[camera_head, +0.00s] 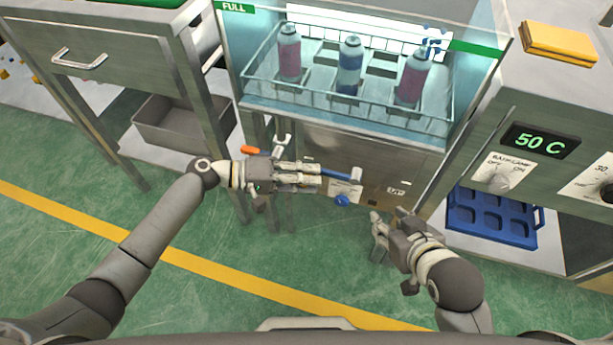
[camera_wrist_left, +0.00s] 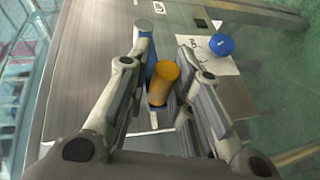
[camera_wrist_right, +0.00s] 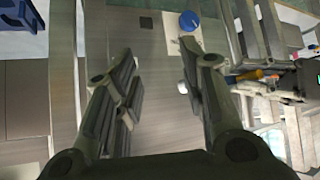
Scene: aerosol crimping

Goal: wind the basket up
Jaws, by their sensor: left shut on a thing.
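The wire basket (camera_head: 262,85) sits inside the glass-fronted tank (camera_head: 232,62) in the head view. It holds three spray cans, two pink (camera_head: 289,54) and one blue (camera_head: 350,66), standing upright. My left gripper (camera_head: 316,178) is below the tank front. In the left wrist view its fingers are closed around the orange crank handle (camera_wrist_left: 163,82). The blue crank arm (camera_head: 338,175) reaches right from the fingers to a grey hub (camera_head: 356,175); the handle is hidden in the head view. My right gripper (camera_head: 387,222) is open and empty, to the right of and below the crank.
A blue round knob (camera_head: 341,200) is on the panel under the crank. An orange-handled tool (camera_head: 250,150) is left of it. A blue tray (camera_head: 490,218) lies on the right lower shelf, below the 50 C display (camera_head: 540,141). The green floor in front is free.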

